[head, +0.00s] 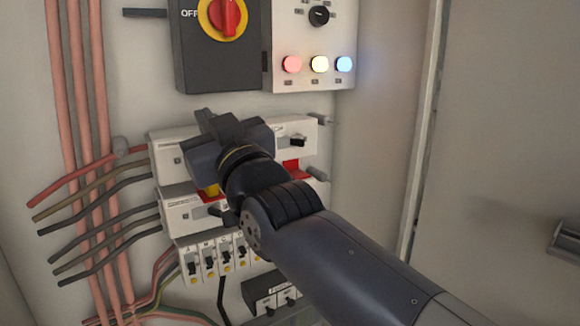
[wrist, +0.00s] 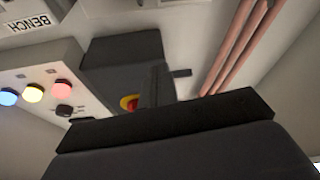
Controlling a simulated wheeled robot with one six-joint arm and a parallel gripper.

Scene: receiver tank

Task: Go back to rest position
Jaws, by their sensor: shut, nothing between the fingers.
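My gripper (head: 216,122) is in front of the upper row of white breaker modules (head: 310,130) in the head view, below the dark switch box (head: 215,60). It is shut and empty. It hides part of the modules, so I cannot tell whether it touches them.
A white panel (head: 300,35) carries a black knob (head: 319,15) and lit red, yellow and blue lamps. Pink pipes (head: 75,140) and dark cable ends are at left. Small breakers (head: 210,258) sit below. A cabinet edge (head: 425,130) stands at right, with open space before it.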

